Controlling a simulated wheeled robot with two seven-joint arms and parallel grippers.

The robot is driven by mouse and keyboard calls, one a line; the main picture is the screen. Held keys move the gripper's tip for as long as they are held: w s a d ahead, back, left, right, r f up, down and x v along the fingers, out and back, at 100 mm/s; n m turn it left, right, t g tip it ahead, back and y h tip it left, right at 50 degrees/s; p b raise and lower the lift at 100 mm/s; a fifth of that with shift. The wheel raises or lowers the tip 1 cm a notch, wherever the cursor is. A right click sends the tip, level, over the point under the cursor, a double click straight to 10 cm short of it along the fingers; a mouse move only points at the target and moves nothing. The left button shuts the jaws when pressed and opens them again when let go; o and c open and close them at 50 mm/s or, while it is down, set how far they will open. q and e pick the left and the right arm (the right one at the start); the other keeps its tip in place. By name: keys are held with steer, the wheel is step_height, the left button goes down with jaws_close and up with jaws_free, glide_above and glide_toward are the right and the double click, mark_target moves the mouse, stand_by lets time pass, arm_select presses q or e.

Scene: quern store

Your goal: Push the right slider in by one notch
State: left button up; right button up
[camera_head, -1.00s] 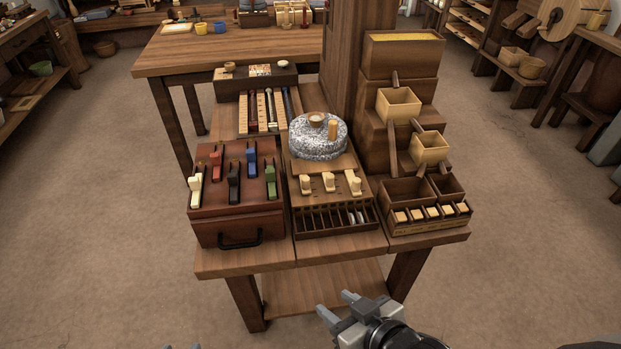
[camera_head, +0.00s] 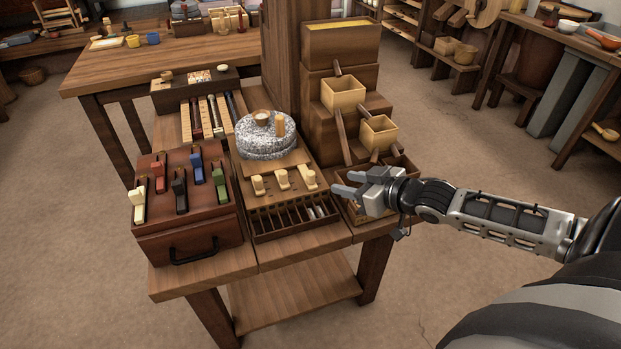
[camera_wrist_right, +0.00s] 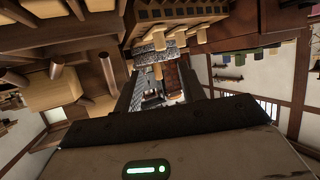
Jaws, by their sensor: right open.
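The right slider (camera_head: 309,178) is the rightmost of three pale wooden pegs on a sloping wooden board in front of the stone quern (camera_head: 265,137). The middle slider (camera_head: 282,178) and left slider (camera_head: 258,186) stand beside it. All three stick up from the board. My right gripper (camera_head: 345,184) is open and empty, with its fingertips just to the right of the right slider and apart from it in the head view. In the right wrist view pale pegs show near the top, but I cannot tell which is which. My left gripper is not in view.
A slotted tray (camera_head: 298,221) lies in front of the sliders. A red-brown box (camera_head: 190,228) with coloured levers stands at left. Stepped wooden bins (camera_head: 344,92) rise behind my right gripper, and its hand covers part of the lower bins. The table's front edge is clear.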

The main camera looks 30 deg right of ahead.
mark_target(314, 176)
steer(key=b+x, duration=0.3)
steer(key=x, duration=0.9)
steer(key=shift+w+a+f, duration=0.2)
steer(key=shift+w, duration=0.05)
steer(key=shift+d, duration=0.1)
jaws_close()
